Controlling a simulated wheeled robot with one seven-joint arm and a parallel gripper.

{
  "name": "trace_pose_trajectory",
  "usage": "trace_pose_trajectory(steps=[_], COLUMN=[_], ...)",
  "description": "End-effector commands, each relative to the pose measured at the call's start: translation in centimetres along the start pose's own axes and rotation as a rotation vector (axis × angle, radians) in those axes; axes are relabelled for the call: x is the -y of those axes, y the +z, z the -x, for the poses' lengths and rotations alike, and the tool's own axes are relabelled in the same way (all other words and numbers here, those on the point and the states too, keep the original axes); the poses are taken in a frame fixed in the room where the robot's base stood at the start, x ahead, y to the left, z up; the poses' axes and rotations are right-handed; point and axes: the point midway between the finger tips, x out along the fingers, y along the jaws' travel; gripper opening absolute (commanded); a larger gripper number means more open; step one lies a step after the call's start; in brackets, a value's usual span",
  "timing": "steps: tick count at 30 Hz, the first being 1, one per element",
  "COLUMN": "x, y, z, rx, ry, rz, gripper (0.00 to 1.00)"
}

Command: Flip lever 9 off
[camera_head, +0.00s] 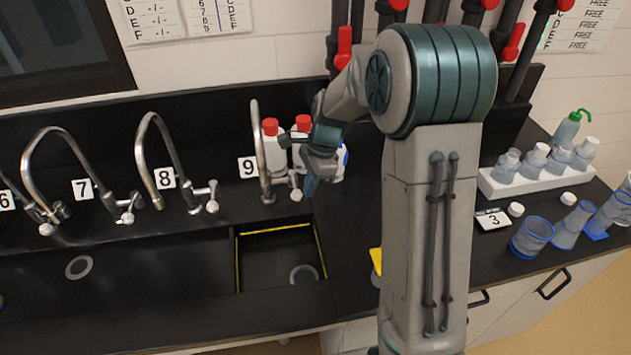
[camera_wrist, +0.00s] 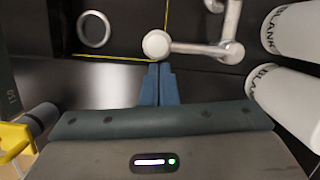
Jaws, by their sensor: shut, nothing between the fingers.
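Tap 9 (camera_head: 261,150) is a tall silver tap behind the sink, beside the white number 9 label (camera_head: 247,167). Its lever (camera_head: 296,190) is at the right of the tap's base. In the wrist view the lever (camera_wrist: 195,48) is a silver bar with a round pale knob (camera_wrist: 156,44) at its left end. My gripper (camera_head: 309,188) is just right of the lever in the head view. In the wrist view the shut, empty blue fingertips (camera_wrist: 158,68) are right below the knob. I cannot tell whether they touch it.
White bottles with red caps (camera_head: 271,150) stand close behind the lever; two bottles labelled BLANK (camera_wrist: 290,32) show in the wrist view. The yellow-edged sink basin (camera_head: 275,262) is in front. Tap 8 (camera_head: 163,160) is to the left. A yellow object (camera_wrist: 14,138) is at lower left.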

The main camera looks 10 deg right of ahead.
Motion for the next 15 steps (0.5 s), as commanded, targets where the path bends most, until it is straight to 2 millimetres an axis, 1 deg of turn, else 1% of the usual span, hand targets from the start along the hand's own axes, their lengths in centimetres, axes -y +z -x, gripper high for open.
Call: trace_pose_trajectory(steps=[4, 8, 9, 15], x=[0.0, -0.1, 0.1, 0.1], y=[-1.5, -4.1, -3.8, -3.5], z=[0.0, 0.1, 1.4, 6.0], rx=[0.0, 0.0, -0.002, -0.002], ry=[0.001, 0.001, -0.006, -0.003], rz=[-0.003, -0.004, 0.003, 0.007], gripper=[0.0, 0.0, 0.0, 0.0])
